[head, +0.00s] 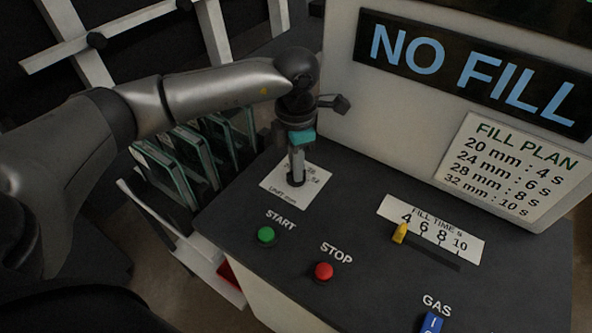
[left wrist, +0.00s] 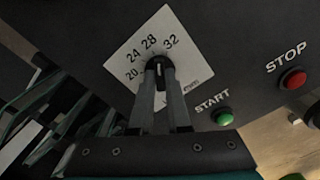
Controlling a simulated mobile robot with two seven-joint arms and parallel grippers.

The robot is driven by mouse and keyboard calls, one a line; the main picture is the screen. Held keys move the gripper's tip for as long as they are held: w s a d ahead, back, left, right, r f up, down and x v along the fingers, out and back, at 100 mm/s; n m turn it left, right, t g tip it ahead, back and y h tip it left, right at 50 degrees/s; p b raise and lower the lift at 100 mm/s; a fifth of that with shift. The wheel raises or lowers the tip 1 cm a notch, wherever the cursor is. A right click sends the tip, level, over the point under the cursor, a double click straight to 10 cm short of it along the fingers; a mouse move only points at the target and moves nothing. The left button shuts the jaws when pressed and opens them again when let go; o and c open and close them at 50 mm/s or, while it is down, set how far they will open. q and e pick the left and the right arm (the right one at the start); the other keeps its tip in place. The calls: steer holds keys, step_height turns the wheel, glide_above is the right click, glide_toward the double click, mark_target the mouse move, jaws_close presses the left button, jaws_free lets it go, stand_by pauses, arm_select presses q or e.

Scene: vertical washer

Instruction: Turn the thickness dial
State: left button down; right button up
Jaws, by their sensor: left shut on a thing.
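The thickness dial is a small black knob (left wrist: 159,66) on a white plate marked 20, 24, 28 and 32 in the left wrist view. The plate (head: 313,176) also shows in the head view, at the back left of the dark panel. My left gripper (head: 295,180) comes down over the dial from above and is shut on it. Its two fingers also show in the left wrist view (left wrist: 161,88). A pale line shows on the knob, but the fingers hide much of it, and I cannot tell which number it points to. My right gripper is not in view.
The green START button (head: 266,234) and red STOP button (head: 323,271) are in front of the dial. A yellow fill-time slider (head: 399,233) and blue GAS switch (head: 432,323) are to the right. Glass panes (head: 178,165) stand left of the panel. A NO FILL display (head: 472,72) is behind.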

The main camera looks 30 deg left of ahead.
arm_select(q)
steer(key=m+b, duration=0.2)
steer(key=m, duration=0.2)
steer(key=shift+m+b, duration=0.3)
steer(key=shift+m, duration=0.1)
steer(key=shift+r, duration=0.1)
stand_by(0.4)
steer(key=c, duration=0.9)
jaws_free()
step_height(320, 180, up, 15)
steer(key=shift+r+p, duration=0.1)
steer(key=shift+p, duration=0.4)
